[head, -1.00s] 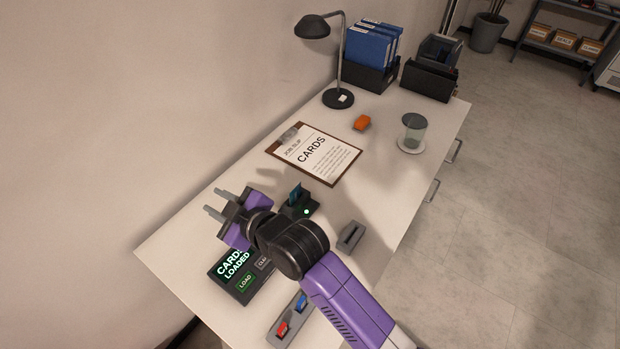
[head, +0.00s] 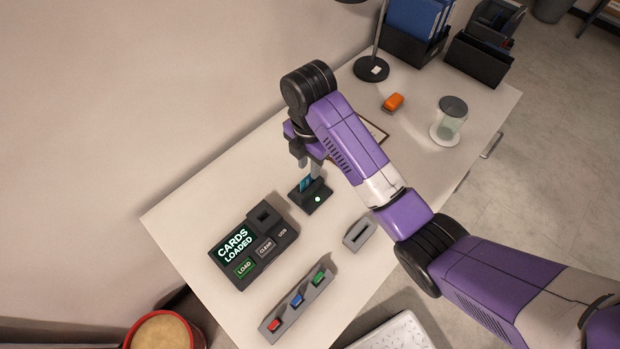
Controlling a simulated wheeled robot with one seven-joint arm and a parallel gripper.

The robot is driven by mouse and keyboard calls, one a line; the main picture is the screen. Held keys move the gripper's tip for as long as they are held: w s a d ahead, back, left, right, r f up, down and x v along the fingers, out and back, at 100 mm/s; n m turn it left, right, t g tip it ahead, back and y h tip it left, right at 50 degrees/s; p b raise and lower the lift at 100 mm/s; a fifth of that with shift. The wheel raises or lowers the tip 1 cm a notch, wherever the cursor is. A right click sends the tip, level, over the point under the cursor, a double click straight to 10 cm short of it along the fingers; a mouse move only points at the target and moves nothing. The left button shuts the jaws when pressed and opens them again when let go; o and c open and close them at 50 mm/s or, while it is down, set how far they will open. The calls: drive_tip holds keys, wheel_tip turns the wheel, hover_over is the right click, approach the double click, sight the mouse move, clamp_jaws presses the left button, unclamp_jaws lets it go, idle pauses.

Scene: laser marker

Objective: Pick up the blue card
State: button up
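The blue card (head: 305,184) stands upright in a small black stand (head: 313,198) with a green light. Its upper part shows, and its lower part is in the stand. My gripper (head: 306,172) points down just above and around the card's top. Its two fingers look apart, one to each side of the card's upper edge. I cannot tell whether either finger touches the card.
A black console (head: 253,246) reading "CARDS LOADED" sits left of the stand. A grey rack (head: 285,323) holds red, blue and green sticks. A grey slotted block (head: 360,233) lies to the right. My arm partly hides the clipboard (head: 375,133).

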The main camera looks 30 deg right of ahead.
sight(308, 175)
wheel_tip(308, 175, down, 7)
drive_tip(key=shift+w+a+r+p, duration=0.1)
drive_tip(key=shift+w+a+p, duration=0.05)
drive_tip(key=shift+p, duration=0.4)
drive_tip(key=shift+c, duration=0.2)
clamp_jaws()
idle(1.0)
